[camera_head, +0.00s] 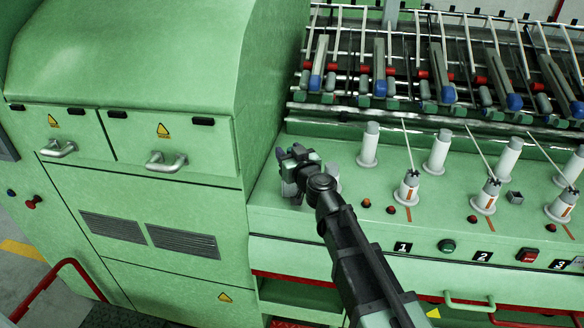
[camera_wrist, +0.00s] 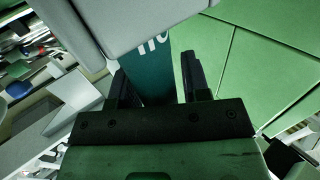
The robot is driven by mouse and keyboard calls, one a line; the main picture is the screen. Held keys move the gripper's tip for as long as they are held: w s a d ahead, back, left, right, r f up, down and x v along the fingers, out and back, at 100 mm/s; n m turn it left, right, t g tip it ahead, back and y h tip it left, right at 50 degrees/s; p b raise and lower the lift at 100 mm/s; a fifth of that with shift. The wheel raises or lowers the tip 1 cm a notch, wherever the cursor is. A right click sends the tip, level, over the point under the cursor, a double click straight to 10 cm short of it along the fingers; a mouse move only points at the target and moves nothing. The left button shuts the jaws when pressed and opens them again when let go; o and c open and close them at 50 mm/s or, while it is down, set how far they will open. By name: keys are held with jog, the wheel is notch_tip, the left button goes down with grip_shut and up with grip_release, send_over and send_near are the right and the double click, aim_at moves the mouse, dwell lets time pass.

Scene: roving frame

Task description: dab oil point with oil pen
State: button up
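My gripper (camera_head: 292,164) is low over the left end of the green machine's spindle deck, beside the green cabinet. In the wrist view its two dark fingers (camera_wrist: 160,86) stand apart. A dark teal piece (camera_wrist: 158,68) with white lettering lies between them. I cannot tell whether the fingers touch it or whether it is the oil pen. A large pale grey block (camera_wrist: 150,22) covers the upper part of that view and partly hides the teal piece. I cannot pick out the oil point with certainty in either view.
White spindles (camera_head: 436,152) stand on the deck to the right of my gripper. Red knobs (camera_head: 392,210) and number plates line its front. The green cabinet (camera_head: 150,90) with silver handles rises on the left. Rollers with blue and red ends (camera_head: 448,94) fill the back.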

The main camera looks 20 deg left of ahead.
jog(key=c, duration=0.7)
